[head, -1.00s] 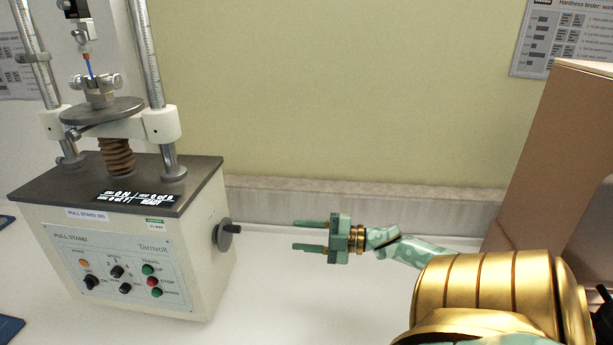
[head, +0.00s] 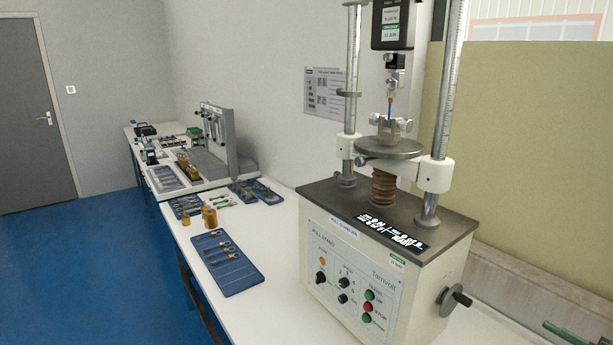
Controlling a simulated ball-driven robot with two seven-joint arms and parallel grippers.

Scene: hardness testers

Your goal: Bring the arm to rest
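Only part of my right gripper (head: 572,335) shows, as a green finger at the bottom right corner of the head view. The rest of it and the arm are cut off by the frame edge. I cannot see whether its fingers are apart now. It is to the right of the pull stand (head: 345,262) and its side crank (head: 455,299), with a gap between. My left gripper is not in view.
The pull stand holds a small blue and red piece (head: 390,106) upright above its round plate (head: 389,148). A blue mat (head: 228,276) with tools and brass weights (head: 209,216) lie left of it. More equipment stands farther back along the white bench (head: 283,318).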

